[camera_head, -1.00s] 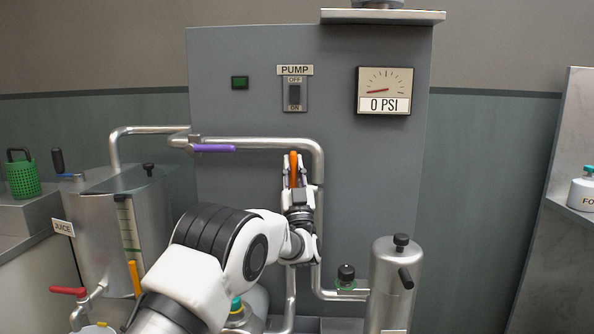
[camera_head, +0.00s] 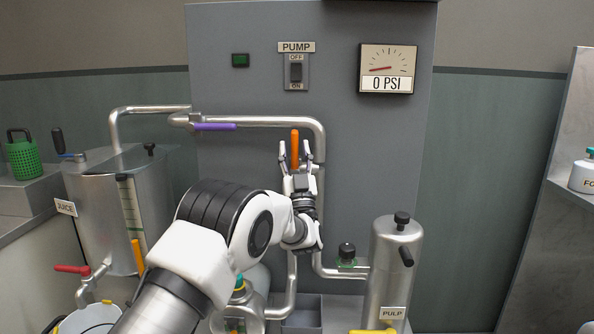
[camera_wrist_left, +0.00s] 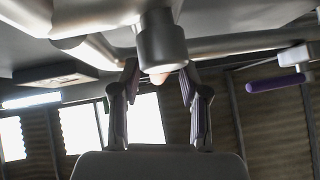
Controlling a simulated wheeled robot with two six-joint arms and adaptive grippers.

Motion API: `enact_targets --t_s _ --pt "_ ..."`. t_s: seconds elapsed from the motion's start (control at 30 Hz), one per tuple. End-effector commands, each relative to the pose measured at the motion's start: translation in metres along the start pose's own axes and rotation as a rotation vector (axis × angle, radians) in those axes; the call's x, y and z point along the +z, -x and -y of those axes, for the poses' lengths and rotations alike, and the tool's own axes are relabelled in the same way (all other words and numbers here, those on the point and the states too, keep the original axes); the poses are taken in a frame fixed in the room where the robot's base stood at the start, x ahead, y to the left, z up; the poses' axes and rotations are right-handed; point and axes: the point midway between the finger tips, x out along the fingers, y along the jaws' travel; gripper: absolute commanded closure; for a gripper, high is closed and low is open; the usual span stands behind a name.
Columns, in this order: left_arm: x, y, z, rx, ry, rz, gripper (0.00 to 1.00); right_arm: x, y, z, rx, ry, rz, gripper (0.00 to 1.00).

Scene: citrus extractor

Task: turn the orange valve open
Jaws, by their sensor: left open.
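The orange valve handle (camera_head: 295,146) stands upright in front of the grey panel, just below the steel pipe. My left gripper (camera_head: 294,150) is open just below and in front of it, with a finger on each side of the handle's lower part. Neither finger visibly grips it. The handle's lower end and the valve body are partly hidden by the gripper. In the left wrist view, the two fingers (camera_wrist_left: 159,90) stand apart below a grey cylindrical fitting (camera_wrist_left: 162,42). My right gripper is not in view.
A purple handle (camera_head: 215,127) lies level on the pipe, left of the orange one. The pump switch (camera_head: 296,72) and a gauge reading 0 PSI (camera_head: 387,70) are above. A juice tank (camera_head: 95,200) stands left, a pulp cylinder (camera_head: 395,270) right.

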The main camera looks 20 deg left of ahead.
Motion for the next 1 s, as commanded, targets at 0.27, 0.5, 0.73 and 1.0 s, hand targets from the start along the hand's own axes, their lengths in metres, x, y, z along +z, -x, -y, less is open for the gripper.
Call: enact_targets --t_s 0.27,0.5,0.73,1.0 --pt "0.001 0.071 -0.001 0.005 -0.002 0.004 0.55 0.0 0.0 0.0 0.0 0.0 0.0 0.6" --pt "0.001 0.102 -0.001 0.003 0.0 0.002 0.55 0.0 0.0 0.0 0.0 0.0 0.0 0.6" --pt "0.001 0.103 0.0 0.002 0.0 0.001 0.55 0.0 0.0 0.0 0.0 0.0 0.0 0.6" --pt "0.001 0.103 0.0 0.002 0.0 0.002 0.55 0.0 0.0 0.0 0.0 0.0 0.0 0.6"
